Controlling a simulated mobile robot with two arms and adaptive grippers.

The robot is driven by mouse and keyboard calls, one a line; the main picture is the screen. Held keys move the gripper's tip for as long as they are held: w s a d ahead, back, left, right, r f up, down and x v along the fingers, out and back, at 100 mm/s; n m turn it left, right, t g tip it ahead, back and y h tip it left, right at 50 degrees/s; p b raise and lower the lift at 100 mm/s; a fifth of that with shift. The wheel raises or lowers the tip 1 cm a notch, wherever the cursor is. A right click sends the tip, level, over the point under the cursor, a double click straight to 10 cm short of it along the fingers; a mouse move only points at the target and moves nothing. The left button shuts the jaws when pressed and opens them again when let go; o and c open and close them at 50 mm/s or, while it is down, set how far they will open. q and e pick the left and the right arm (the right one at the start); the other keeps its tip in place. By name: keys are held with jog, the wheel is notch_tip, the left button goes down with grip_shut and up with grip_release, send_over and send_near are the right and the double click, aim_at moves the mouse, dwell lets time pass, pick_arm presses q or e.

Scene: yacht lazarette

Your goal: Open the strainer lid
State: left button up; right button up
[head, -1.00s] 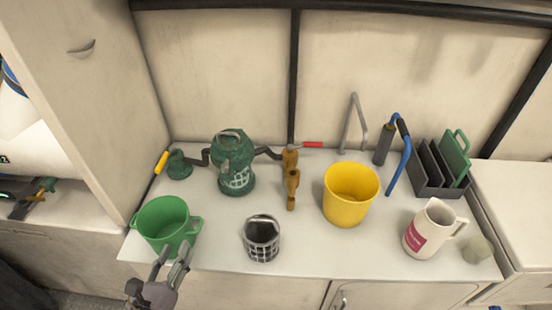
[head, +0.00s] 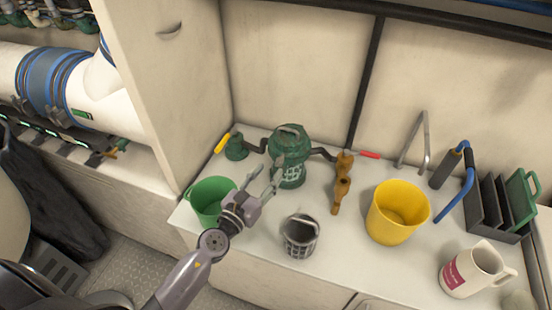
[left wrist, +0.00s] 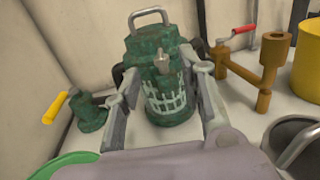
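The green strainer (head: 292,172) stands upright towards the back of the white counter. Its green lid (head: 289,136) sits on top with a grey bail handle, which shows upright in the left wrist view (left wrist: 150,14). A small metal knob or clamp (left wrist: 163,62) sticks out at the strainer's front. My left gripper (head: 266,176) is open and empty, in front and to the left of the strainer. In the left wrist view its fingers (left wrist: 167,75) appear on either side of the strainer body; I cannot tell whether they touch it. My right gripper is out of view.
A green bucket (head: 206,208) stands beside my left wrist. A dark mesh basket (head: 301,240) is in front of the strainer. A brass valve (head: 341,190) with a red handle (head: 369,155) is to its right, then a yellow bucket (head: 385,222) and a white jug (head: 483,268).

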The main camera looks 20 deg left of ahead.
aim_at(276, 164)
pick_arm(q)
jog(key=x, duration=0.5)
jog(key=shift+c, duration=0.6)
grip_shut()
